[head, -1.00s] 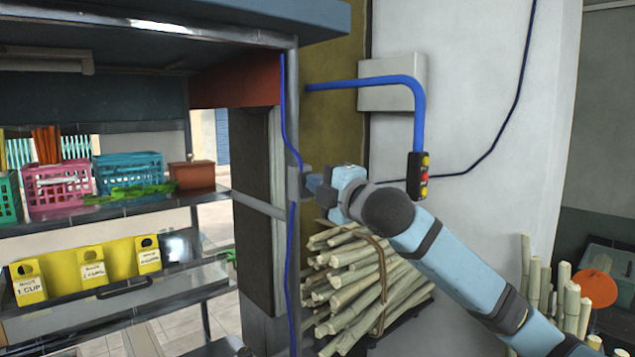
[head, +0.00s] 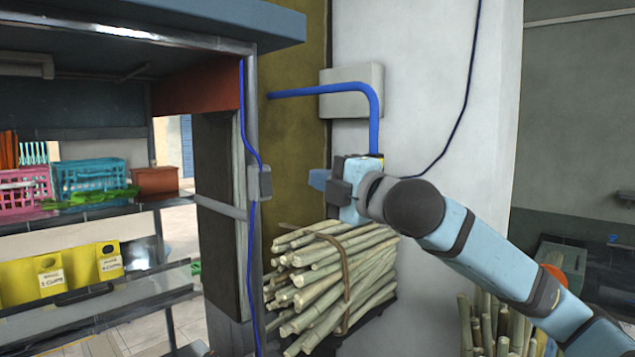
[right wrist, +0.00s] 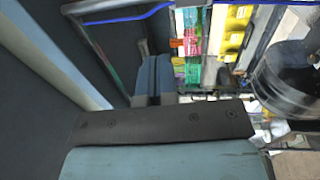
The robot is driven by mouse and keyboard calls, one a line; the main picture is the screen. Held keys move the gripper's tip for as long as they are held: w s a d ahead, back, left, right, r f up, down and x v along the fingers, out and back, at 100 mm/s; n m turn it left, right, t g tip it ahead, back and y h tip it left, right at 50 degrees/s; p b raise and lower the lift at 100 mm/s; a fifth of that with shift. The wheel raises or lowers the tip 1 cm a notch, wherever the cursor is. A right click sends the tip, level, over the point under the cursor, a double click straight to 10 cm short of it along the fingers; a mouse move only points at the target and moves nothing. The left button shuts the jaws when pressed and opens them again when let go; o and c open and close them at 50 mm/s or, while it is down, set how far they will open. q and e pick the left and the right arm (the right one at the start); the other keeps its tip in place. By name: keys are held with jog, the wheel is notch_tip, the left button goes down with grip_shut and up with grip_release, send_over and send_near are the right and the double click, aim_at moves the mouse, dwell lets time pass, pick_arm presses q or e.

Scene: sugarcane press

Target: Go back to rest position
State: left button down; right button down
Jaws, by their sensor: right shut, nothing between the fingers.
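My right gripper (head: 318,180) is shut and empty. It is raised in front of the wall, right of the metal post, with its fingers pointing left. My blue right arm comes in from the lower right. In the right wrist view the closed fingers (right wrist: 154,80) show at the centre with nothing between them. The button box on the end of the blue pipe (head: 374,115) is almost wholly hidden behind my gripper. My left gripper is not in view.
A bundle of sugarcane (head: 335,285) lies below my right gripper. The stall's metal post (head: 252,130) stands to the left with a blue cable. Shelves hold a pink basket (head: 25,188), a teal basket (head: 92,178) and yellow holders (head: 108,262). More cane stands at lower right.

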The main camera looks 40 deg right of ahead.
jog(key=shift+w, duration=0.1)
dwell(0.3)
jog(key=w+a+f+m+g+y, duration=0.1)
jog(key=w+a+f+m, duration=0.1)
jog(key=f, duration=0.9)
jog(key=w+a+f+m+g, duration=0.1)
jog(key=a+f+m+g, duration=0.15)
jog(key=f, duration=0.95)
jog(key=w+a+f+m+g+y, duration=0.1)
jog(key=w+f+m, duration=0.15)
jog(key=f, duration=0.85)
jog(key=s+a+f+m+g, duration=0.1)
jog(key=s+a+f+m, duration=0.4)
jog(key=f, duration=0.6)
jog(key=s+a+f+g, duration=0.1)
jog(key=s+a+f, duration=0.2)
jog(key=s+f, duration=0.5)
jog(key=s+a+f+m+g, duration=0.1)
jog(key=s+a+f+m, duration=0.1)
jog(key=s+f, duration=0.3)
jog(key=s+a+f+m+g+p, duration=0.1)
jog(key=s+a+f+m, duration=0.1)
jog(key=s+a+f, duration=0.2)
notch_tip(320, 180, down, 4)
jog(key=shift+s+a+f, duration=0.15)
jog(key=shift+s+a, duration=0.2)
jog(key=shift+s, duration=0.6)
